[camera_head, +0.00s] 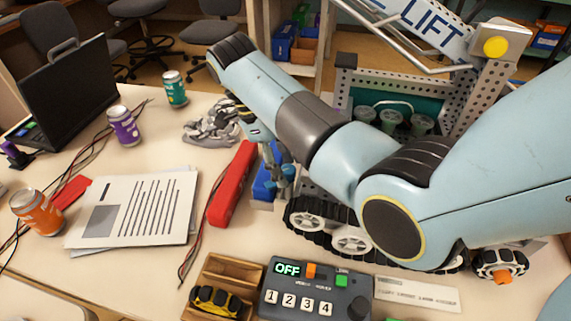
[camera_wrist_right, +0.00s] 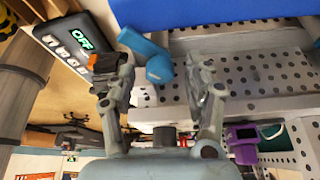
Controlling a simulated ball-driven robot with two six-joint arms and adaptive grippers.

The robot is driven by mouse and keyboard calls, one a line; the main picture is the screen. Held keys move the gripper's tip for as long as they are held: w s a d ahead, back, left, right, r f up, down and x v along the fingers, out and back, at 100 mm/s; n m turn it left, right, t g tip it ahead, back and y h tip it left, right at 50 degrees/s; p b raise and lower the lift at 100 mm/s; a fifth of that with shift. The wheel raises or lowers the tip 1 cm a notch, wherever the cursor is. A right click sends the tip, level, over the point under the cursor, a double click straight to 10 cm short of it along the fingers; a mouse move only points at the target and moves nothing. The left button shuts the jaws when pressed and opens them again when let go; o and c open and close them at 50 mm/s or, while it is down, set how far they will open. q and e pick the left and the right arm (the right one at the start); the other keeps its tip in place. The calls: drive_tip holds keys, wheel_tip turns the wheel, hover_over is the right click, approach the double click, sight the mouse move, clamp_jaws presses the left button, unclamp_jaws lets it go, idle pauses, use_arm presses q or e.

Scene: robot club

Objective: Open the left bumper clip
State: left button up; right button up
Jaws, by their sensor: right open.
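The blue bumper (camera_head: 263,186) is on the left end of the wheeled robot, partly hidden behind my right gripper (camera_head: 277,178). In the right wrist view the bumper (camera_wrist_right: 225,12) crosses the top edge. A lighter blue lever with a rounded end, seemingly the left bumper clip (camera_wrist_right: 145,45), lies just beyond the fingertips of my right gripper (camera_wrist_right: 160,75). The gripper is open, with its fingers apart on either side of the clip's rounded end. I cannot tell whether they touch it. My left gripper is not in view.
A red bar (camera_head: 232,185) lies left of the bumper. A control box (camera_head: 316,291) reading OFF and a wooden tray (camera_head: 235,265) stand in front. A purple clip (camera_wrist_right: 243,143) is on the perforated frame.

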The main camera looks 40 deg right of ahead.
clamp_jaws()
drive_tip(key=shift+s+a+r+n+h+p, duration=0.1)
drive_tip(key=shift+n+h+p, duration=0.05)
drive_tip(key=shift+n+p, duration=0.45)
drive_tip(key=shift+r+n+h+p, duration=0.1)
drive_tip(key=shift+n+h+p, duration=0.05)
drive_tip(key=shift+n+p, duration=0.4)
drive_tip(key=n+p, duration=0.1)
drive_tip(key=n+t+p, duration=0.1)
drive_tip(key=n+p, duration=0.1)
drive_tip(key=shift+s+n+t+h, duration=0.1)
drive_tip(key=shift+n+t+h, duration=0.15)
drive_tip(key=shift+t+h, duration=0.05)
drive_tip(key=n+t+p, duration=0.1)
drive_tip(key=n+p, duration=0.2)
drive_tip(key=shift+n+h+p, duration=0.3)
drive_tip(key=shift+p, duration=0.1)
drive_tip(key=shift+s+f+n+t+p, duration=0.1)
drive_tip(key=shift+f+n+t+p, duration=0.1)
drive_tip(key=shift+n+t+p, duration=0.3)
